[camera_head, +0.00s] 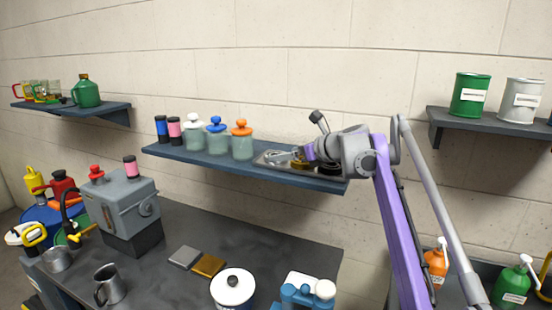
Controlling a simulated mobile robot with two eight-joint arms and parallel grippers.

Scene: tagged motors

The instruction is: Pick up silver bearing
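A shallow metal tray (263,162) lies on the right part of the middle wall shelf. In it, a silver ring-like piece (277,156) that looks like the silver bearing lies towards the left. A gold-brown round piece (300,165) and a dark round piece (328,171) lie to its right. My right gripper (302,154) reaches in from the right, low over the tray, just right of the silver piece and above the gold-brown one. Its fingertips are small and partly hidden, so their opening and any contact are unclear. My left gripper is not in view.
Three jars with white, blue and orange lids (242,141) stand left of the tray on the blue shelf (200,160). The bench (190,230) below holds a grey machine (122,205), mugs and a white pot (232,288). Paint cans (470,95) stand on the right shelf.

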